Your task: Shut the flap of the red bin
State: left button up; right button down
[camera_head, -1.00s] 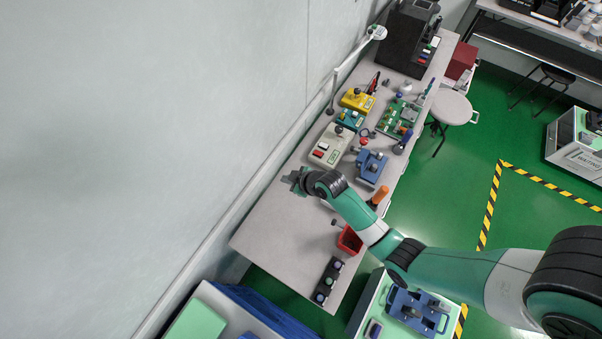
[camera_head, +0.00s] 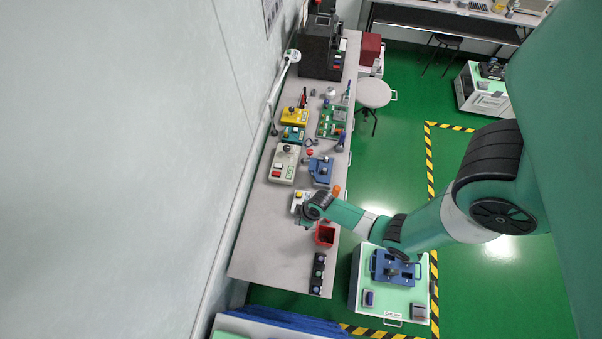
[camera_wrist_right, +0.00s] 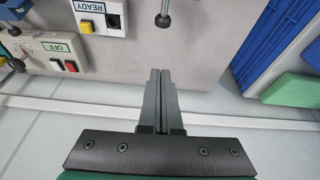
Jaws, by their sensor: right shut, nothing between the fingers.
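The small red bin (camera_head: 325,236) stands near the right edge of the long grey table, towards its near end. Its opening looks dark from above; the flap is too small to make out. My right gripper (camera_head: 304,225) is just left of the bin, partly hidden by its own wrist. In the right wrist view the right gripper (camera_wrist_right: 160,73) is shut and empty, its two dark fingers together. A thin rod with a dark round knob (camera_wrist_right: 163,20) hangs in at the top of that view, apart from the fingertips. The bin itself does not show there. My left gripper is not in view.
A black strip of round buttons (camera_head: 318,272) lies nearer than the bin. A white box with a yellow button (camera_head: 298,198) sits behind the gripper, and a blue tester (camera_head: 320,170) beyond it. The table left of the bin (camera_head: 265,250) is bare.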

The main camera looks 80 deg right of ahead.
jog(key=b+x, duration=0.7)
jog(key=x, duration=0.1)
jog(key=s, duration=0.2)
jog(key=s+p, duration=0.1)
jog(key=s, duration=0.1)
jog(key=shift+r, duration=0.25)
jog(key=shift+s+r+t, duration=0.15)
jog(key=shift+s+t, duration=0.15)
jog(key=shift+t, duration=0.1)
